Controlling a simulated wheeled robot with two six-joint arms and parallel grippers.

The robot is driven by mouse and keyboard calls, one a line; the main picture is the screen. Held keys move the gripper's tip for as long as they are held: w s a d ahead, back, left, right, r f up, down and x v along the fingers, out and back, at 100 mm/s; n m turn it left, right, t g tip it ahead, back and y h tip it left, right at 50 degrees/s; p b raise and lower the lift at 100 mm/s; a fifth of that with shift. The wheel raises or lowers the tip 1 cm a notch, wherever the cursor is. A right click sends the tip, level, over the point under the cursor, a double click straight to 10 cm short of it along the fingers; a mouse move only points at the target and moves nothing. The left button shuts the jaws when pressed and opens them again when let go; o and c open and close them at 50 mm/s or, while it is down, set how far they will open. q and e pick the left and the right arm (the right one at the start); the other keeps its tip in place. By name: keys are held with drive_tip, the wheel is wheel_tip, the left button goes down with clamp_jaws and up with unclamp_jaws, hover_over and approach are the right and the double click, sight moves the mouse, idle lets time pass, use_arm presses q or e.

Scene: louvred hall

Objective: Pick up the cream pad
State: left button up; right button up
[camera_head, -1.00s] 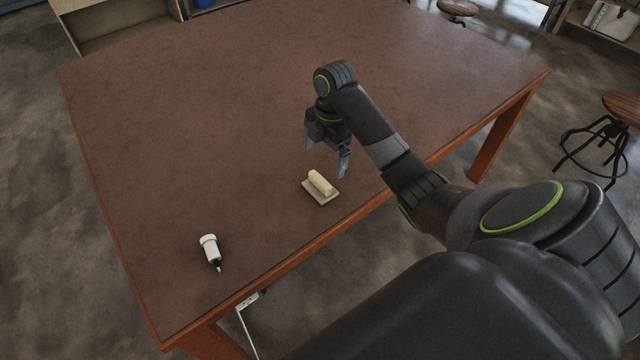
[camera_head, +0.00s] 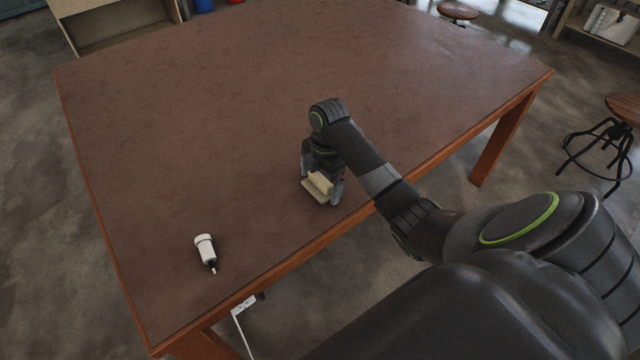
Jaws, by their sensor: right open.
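The cream pad (camera_head: 320,184), a flat plate with a raised block on top, lies on the brown table (camera_head: 200,120) near its front edge. My right gripper (camera_head: 322,184) is over it, pointing down, with its fingers apart on either side of the raised block. The gripper partly hides the back of the pad. I cannot tell whether the fingers touch it. My left gripper is not in view.
The table's middle and back are clear. A stool (camera_head: 610,130) stands on the floor at the right.

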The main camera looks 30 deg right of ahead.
sight(318, 177)
drive_tip(key=shift+c, duration=0.4)
drive_tip(key=c, duration=0.8)
drive_tip(key=shift+c, duration=0.2)
wheel_tip(318, 177, up, 5)
drive_tip(key=shift+w+r, duration=0.1)
drive_tip(key=shift+r, duration=0.1)
wheel_tip(318, 177, up, 3)
drive_tip(key=p, duration=0.3)
drive_tip(key=shift+r+p, duration=0.2)
drive_tip(key=shift+p, duration=0.15)
drive_tip(key=shift+r+p, duration=0.65)
drive_tip(key=o, duration=0.3)
drive_tip(key=shift+c, duration=1)
